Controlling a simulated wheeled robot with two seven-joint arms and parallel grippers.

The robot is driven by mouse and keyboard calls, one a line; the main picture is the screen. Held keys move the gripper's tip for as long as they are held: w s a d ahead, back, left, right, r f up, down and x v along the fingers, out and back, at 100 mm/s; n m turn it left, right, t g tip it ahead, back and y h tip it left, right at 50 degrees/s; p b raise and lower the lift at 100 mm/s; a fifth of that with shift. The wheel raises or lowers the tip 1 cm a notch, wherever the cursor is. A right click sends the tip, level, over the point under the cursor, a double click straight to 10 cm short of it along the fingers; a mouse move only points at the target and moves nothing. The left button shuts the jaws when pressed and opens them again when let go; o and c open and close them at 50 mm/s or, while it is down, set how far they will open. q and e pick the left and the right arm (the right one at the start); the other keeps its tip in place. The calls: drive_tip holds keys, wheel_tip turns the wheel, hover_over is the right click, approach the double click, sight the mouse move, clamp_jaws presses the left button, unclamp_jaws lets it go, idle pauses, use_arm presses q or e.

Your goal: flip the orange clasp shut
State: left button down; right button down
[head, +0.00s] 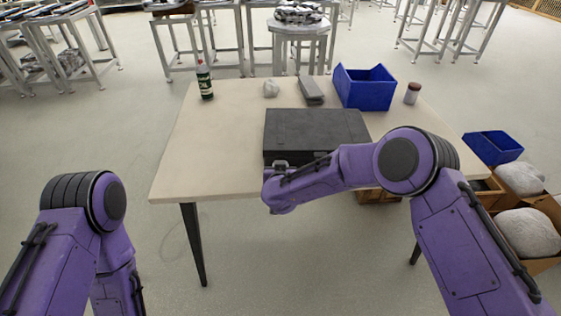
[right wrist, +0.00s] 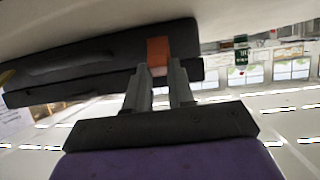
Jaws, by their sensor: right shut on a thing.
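A dark case (head: 318,127) lies on the table with its lid down, near the front edge. The orange clasp (right wrist: 158,52) shows on the case front in the right wrist view; in the head view it is hidden. My right gripper (right wrist: 161,66) is at the front of the case, its two fingers on either side of the clasp and shut on it. In the head view my right gripper (head: 281,165) is small and partly hidden by its own arm. I cannot tell how far the clasp is turned. My left arm hangs at the left, its gripper out of view.
On the table (head: 215,150) stand a green bottle (head: 205,82), a whitish lump (head: 271,89), a grey block (head: 311,91), a blue bin (head: 364,88) and a small jar (head: 412,93). The table's left side is clear. Boxes (head: 535,232) stand at the right.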

drive_tip(key=shift+w+r+g+p, duration=0.4)
drive_tip(key=shift+r+g+p, duration=0.3)
drive_tip(key=shift+p, duration=0.5)
use_arm(q)
wheel_tip(320, 180, up, 4)
drive_tip(key=shift+r+p, duration=0.15)
drive_tip(key=shift+p, duration=0.25)
use_arm(e)
drive_tip(key=shift+w+f+g, duration=0.15)
drive_tip(key=shift+g, duration=0.15)
drive_tip(key=c, duration=1)
unclamp_jaws()
drive_tip(key=shift+o, duration=0.2)
drive_tip(key=shift+f, duration=0.1)
use_arm(q)
drive_tip(key=shift+f+b, duration=0.75)
use_arm(e)
drive_tip(key=d+v, duration=0.1)
drive_tip(key=v, duration=0.9)
drive_tip(key=shift+a+r, duration=0.2)
drive_tip(key=shift+a, duration=0.15)
drive_tip(key=shift+s, duration=0.2)
